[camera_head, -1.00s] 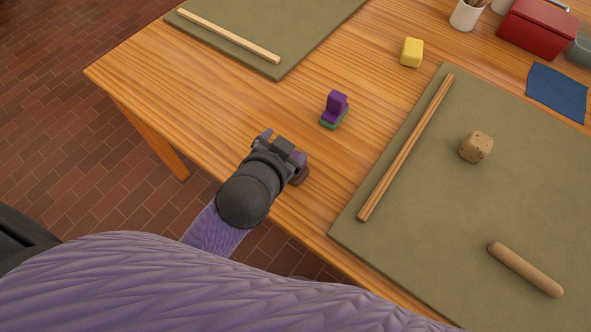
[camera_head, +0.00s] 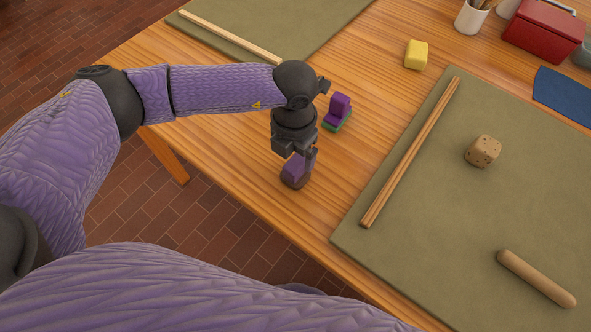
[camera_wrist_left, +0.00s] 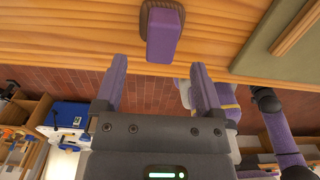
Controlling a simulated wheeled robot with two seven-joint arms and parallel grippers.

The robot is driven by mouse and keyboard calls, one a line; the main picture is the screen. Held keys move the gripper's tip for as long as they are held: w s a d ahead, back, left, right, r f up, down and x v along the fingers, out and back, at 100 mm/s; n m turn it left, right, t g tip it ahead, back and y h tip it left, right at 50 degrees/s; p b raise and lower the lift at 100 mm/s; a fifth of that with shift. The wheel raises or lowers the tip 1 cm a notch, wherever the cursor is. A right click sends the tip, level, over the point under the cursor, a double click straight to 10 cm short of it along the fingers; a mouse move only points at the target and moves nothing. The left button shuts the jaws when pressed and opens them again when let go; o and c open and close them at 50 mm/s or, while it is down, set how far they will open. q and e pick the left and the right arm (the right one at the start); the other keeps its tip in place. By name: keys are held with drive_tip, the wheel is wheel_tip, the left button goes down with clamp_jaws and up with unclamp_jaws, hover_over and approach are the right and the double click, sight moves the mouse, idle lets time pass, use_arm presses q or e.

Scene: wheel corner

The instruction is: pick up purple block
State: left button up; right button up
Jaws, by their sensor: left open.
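A purple block (camera_head: 292,169) stands on a dark brown base near the table's front edge. It also shows in the left wrist view (camera_wrist_left: 163,38), just beyond the fingertips and roughly in line with the gap between them. My left gripper (camera_head: 303,159) is open and empty, its purple fingers pointing down close to this block and partly overlapping it in the head view. In the left wrist view the open gripper (camera_wrist_left: 157,66) has nothing between its fingers. My right gripper is not in view.
A green mat (camera_head: 400,237) at right holds wooden sticks (camera_head: 410,155), a wooden die (camera_head: 483,151) and a rounded rod (camera_head: 536,278). A yellow block (camera_head: 416,55), white cup (camera_head: 472,17) and red box (camera_head: 543,30) stand farther back. The table edge is close to the gripper.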

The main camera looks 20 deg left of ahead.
sight(295, 163)
use_arm(q)
wheel_tip(295, 163, down, 6)
drive_tip(key=shift+w+f+b, duration=0.1)
drive_tip(key=shift+b, duration=1.05)
drive_tip(key=shift+d, duration=0.1)
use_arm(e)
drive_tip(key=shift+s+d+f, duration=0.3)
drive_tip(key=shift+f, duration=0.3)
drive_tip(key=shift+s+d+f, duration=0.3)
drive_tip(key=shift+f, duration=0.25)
use_arm(q)
clamp_jaws()
